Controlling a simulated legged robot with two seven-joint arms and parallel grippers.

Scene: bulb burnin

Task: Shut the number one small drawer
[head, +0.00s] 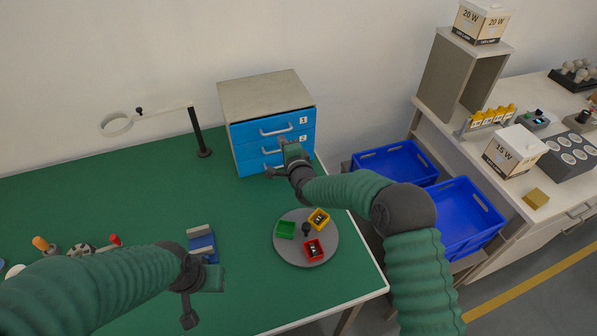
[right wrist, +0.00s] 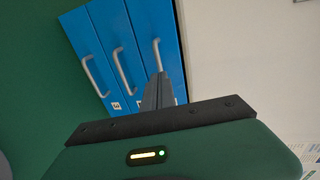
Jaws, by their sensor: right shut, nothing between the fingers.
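The drawer cabinet (head: 262,92) stands at the back of the green table, with a grey top and three blue drawer fronts. The number one drawer (head: 250,131) is the top one, with a pale bar handle. It looks about flush with the others; I cannot tell if a small gap is left. My right gripper (head: 282,142) is shut and empty, in front of the upper drawers. In the right wrist view its fingers (right wrist: 156,92) overlap the rightmost, top drawer front (right wrist: 155,25); contact is unclear. My left gripper (head: 190,312) is low over the table's front, its jaws unclear.
A round grey tray (head: 285,256) with green, yellow and red bins sits near the table's right edge. A magnifier stand (head: 197,130) is left of the cabinet. A blue block (head: 203,245) lies near my left gripper. Blue crates (head: 394,160) and a side bench are at right.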

